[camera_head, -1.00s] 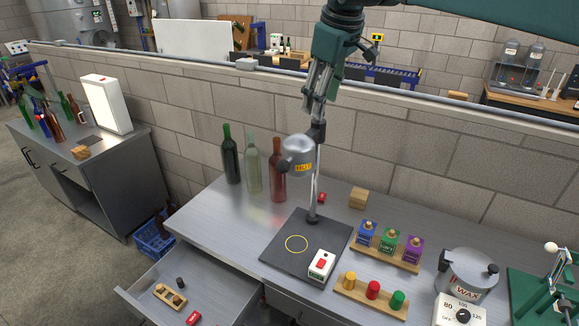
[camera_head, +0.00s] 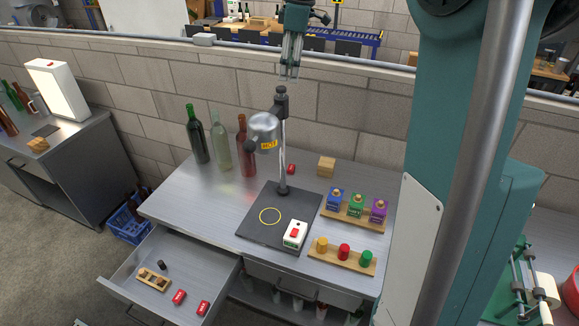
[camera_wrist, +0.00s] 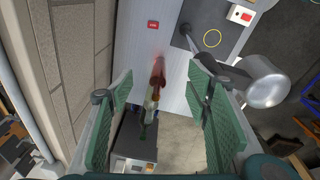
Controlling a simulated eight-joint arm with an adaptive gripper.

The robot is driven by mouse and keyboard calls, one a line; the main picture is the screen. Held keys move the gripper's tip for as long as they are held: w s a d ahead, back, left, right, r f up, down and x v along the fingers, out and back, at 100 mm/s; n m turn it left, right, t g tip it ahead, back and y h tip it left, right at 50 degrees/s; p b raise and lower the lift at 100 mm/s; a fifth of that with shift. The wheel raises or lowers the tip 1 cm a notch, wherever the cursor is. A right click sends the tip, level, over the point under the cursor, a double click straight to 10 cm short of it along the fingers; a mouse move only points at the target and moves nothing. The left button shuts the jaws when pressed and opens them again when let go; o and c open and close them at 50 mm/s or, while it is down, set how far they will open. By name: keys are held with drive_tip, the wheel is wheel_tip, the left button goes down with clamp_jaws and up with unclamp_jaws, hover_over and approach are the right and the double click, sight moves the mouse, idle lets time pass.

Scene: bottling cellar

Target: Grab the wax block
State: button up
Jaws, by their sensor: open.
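A small red block (camera_head: 291,169) with a pale label lies on the steel bench behind the lamp stand. It also shows in the wrist view (camera_wrist: 153,24), ahead of the fingers near the top edge. Two similar red blocks, a left one (camera_head: 179,297) and a right one (camera_head: 203,308), lie in the open drawer. I cannot read in these frames which is the wax block. My gripper (camera_head: 290,76) hangs fingers down, high above the back of the bench. In the wrist view its green finger pads (camera_wrist: 163,105) are wide apart with nothing held between them.
The lamp stand (camera_head: 284,150) rises close under my gripper, with a grey lamp head (camera_head: 264,128). Green, clear and red-brown bottles (camera_head: 246,150) stand left of the red block. A wooden block (camera_head: 326,166) is to its right. Racks of stamps (camera_head: 357,204) and coloured pegs (camera_head: 343,252) are in front.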

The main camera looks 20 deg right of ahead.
drive_tip(key=w+d+f+n+p, duration=0.2)
drive_tip(key=w+d+f, duration=0.2)
drive_tip(key=w, duration=0.1)
approach(291, 167)
drive_tip(key=shift+w+d+f+g+b, duration=0.15)
drive_tip(key=shift+g+b, duration=0.15)
drive_tip(key=shift+f, duration=0.3)
drive_tip(key=shift+f, duration=0.1)
drive_tip(key=shift+f, duration=1.15)
drive_tip(key=shift+f, duration=0.1)
drive_tip(key=shift+w+a+f, duration=0.1)
drive_tip(key=shift+a+f, duration=0.05)
drive_tip(key=shift+f, duration=0.7)
drive_tip(key=shift+w+a+f, duration=0.1)
drive_tip(key=shift+a+f, duration=0.05)
drive_tip(key=shift+f, duration=0.65)
drive_tip(key=shift+w+a+f, duration=0.1)
drive_tip(key=shift+a+f, duration=0.1)
drive_tip(key=shift+f, duration=0.65)
drive_tip(key=c, duration=0.8)
